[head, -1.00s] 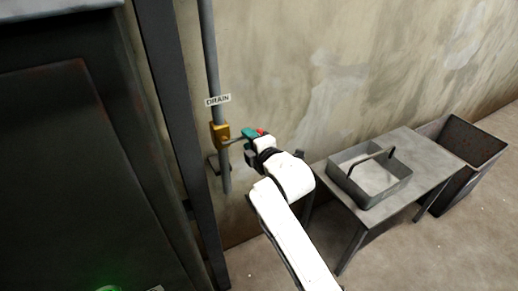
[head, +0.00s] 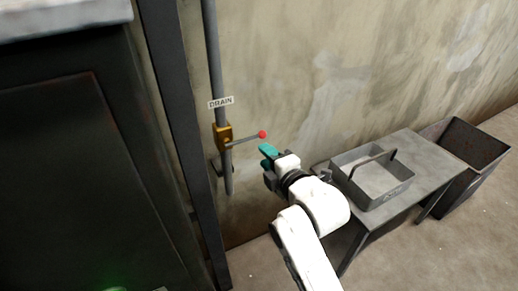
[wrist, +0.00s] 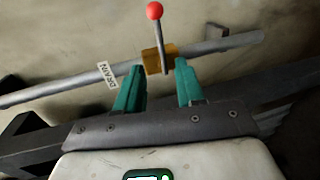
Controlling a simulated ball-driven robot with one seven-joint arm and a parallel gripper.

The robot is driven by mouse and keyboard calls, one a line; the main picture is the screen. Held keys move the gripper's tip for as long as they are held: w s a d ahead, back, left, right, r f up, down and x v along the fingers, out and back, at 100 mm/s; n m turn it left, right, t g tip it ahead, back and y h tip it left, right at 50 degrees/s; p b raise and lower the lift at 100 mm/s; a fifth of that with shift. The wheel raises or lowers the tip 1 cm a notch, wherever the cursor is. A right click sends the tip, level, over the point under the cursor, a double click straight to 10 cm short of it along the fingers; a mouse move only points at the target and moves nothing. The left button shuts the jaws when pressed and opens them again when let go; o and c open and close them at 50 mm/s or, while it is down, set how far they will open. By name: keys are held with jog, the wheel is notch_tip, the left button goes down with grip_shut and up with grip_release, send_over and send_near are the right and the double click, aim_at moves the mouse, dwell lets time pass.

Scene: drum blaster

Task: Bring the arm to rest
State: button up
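My gripper (head: 268,158) has teal fingers and is in front of the wall, below and right of the drain valve's lever. In the wrist view my gripper (wrist: 161,88) is open, with its fingers apart and nothing held between them. The drain valve (head: 223,134) is a brass body on a vertical grey pipe. Its lever (head: 245,139) sticks out to the right and ends in a red ball knob (head: 262,134). In the wrist view the valve (wrist: 160,58) and red knob (wrist: 154,10) show beyond the fingers, apart from them.
A "DRAIN" label (head: 221,102) is on the pipe. A dark cabinet (head: 60,170) and post (head: 178,130) stand on the left. At right are a metal table (head: 437,172) with a grey handled tray (head: 375,199) and an open dark bin (head: 478,150). Floor at lower right is clear.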

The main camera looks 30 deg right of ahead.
jog(key=s+f+m+g+p, duration=0.2)
jog(key=s+f+m+g, duration=0.3)
jog(key=s, duration=0.7)
jog(key=s+d+f+m+g+p, duration=0.1)
jog(key=s+f+m+g, duration=0.4)
jog(key=s, duration=0.6)
jog(key=s+d+f+m+g+p, duration=0.1)
jog(key=s+f+m+g+p, duration=0.3)
jog(key=s+m, duration=0.4)
jog(key=s+f, duration=0.1)
jog(key=s, duration=0.3)
jog(key=shift+s+g, duration=0.3)
jog(key=shift+g, duration=0.1)
jog(key=shift+f, duration=0.1)
